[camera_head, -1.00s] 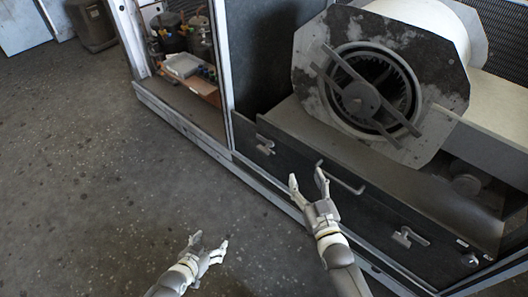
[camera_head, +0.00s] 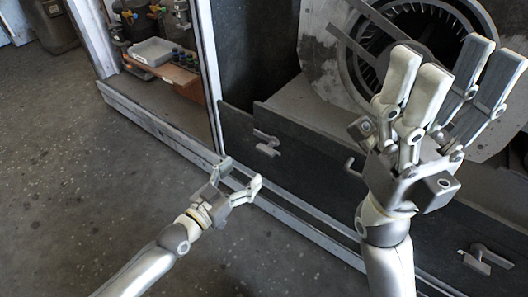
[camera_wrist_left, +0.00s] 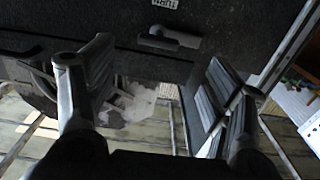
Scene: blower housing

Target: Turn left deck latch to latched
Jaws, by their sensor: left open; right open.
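The left deck latch (camera_head: 267,143) is a small grey handle on the dark front panel (camera_head: 318,176), in the middle of the head view. In the left wrist view a grey latch (camera_wrist_left: 170,40) shows on a dark panel beyond the fingers. My left gripper (camera_head: 243,173) is open and empty, below and left of the latch and apart from it. Its spread fingers also show in the left wrist view (camera_wrist_left: 155,85). My right gripper (camera_head: 450,65) is open and raised, fingers up, in front of the blower. A second latch (camera_head: 487,258) is at lower right.
The blower housing (camera_head: 318,62) stands behind the panel, partly covered by my right gripper. A bar handle (camera_head: 351,167) sticks out beside my right wrist. A shelf with a white tray (camera_head: 153,51) is at upper left. The floor at left is clear.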

